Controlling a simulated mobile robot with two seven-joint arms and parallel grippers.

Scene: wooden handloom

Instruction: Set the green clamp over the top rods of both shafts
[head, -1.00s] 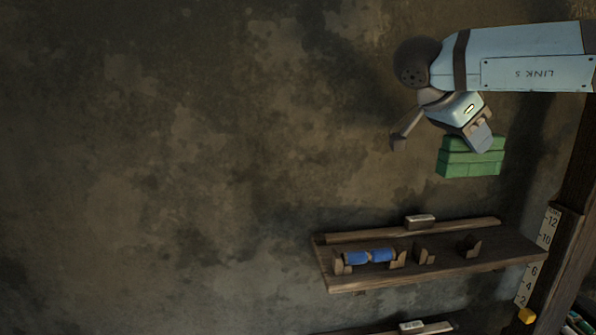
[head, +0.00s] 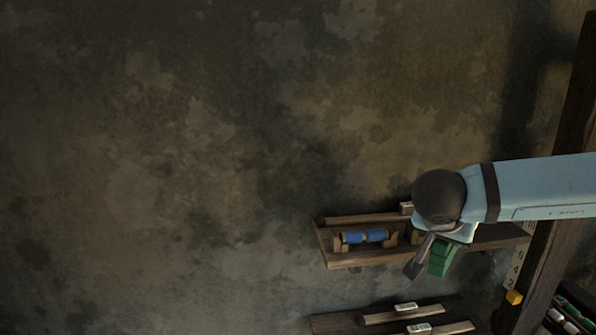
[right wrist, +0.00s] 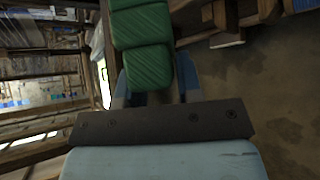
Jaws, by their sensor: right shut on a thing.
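The green clamp (head: 440,259) is a ribbed green block, partly hidden behind my right arm in the head view. In the right wrist view the green clamp (right wrist: 146,66) extends upward from between the fingers. My right gripper (right wrist: 150,97) is shut on it and holds it in the air. My left gripper is not in view.
A wooden wall shelf (head: 345,257) holds a blue roll (head: 364,236) in wooden cradles. A lower shelf (head: 335,325) carries small labelled pieces. A dark wooden post (head: 562,165) with a yellow block (head: 514,297) stands at right. The wall area at left is clear.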

